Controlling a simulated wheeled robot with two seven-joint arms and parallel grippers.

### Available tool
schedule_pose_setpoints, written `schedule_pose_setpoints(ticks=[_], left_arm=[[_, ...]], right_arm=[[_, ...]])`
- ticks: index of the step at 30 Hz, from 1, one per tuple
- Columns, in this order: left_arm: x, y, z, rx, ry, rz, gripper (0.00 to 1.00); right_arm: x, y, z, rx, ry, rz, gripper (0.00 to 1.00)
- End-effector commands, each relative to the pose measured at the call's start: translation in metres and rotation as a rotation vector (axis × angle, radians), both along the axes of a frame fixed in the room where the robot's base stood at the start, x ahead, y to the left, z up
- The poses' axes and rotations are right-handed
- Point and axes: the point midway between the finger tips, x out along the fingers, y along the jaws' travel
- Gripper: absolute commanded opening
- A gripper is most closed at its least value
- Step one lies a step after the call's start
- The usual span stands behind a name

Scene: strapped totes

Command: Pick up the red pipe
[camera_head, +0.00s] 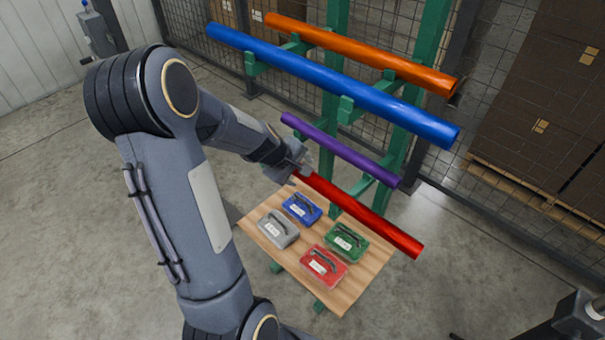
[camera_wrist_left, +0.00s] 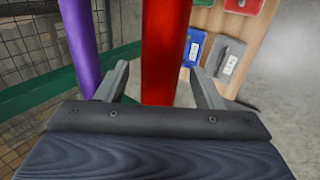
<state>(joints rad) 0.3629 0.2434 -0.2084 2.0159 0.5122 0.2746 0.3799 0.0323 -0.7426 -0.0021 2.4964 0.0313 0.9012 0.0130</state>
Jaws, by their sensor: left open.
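The red pipe (camera_head: 372,219) lies on the lowest level of the green rack, slanting down to the right, with its near right end free. In the left wrist view the red pipe (camera_wrist_left: 166,45) runs between the two fingers. My left gripper (camera_head: 302,168) is at the pipe's left part in the head view and hides its far end. The fingers of my left gripper (camera_wrist_left: 160,82) are open, one on each side of the pipe, with gaps showing. My right gripper is not clearly visible.
A purple pipe (camera_head: 340,150) lies just above and behind; it is close beside the left finger in the wrist view (camera_wrist_left: 80,40). Blue (camera_head: 330,82) and orange (camera_head: 370,58) pipes are higher. A wooden board (camera_head: 350,288) below holds several coloured cases. Wire fencing stands behind.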

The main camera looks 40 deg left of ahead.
Motion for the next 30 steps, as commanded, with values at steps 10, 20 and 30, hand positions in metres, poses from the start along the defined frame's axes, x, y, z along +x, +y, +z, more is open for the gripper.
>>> schedule_pose_setpoints(ticks=[10,20,30], left_arm=[[0.000,0.000,0.000,0.000,0.000,-0.001,0.24],[0.000,0.000,0.001,0.000,-0.002,-0.001,0.00],[0.001,0.000,0.015,0.001,-0.004,-0.002,0.00]], right_arm=[[0.000,0.000,0.000,0.000,0.000,0.000,0.61],[0.000,0.000,0.000,0.000,0.000,0.000,0.61],[0.000,0.000,0.010,0.000,0.000,0.000,0.61]])
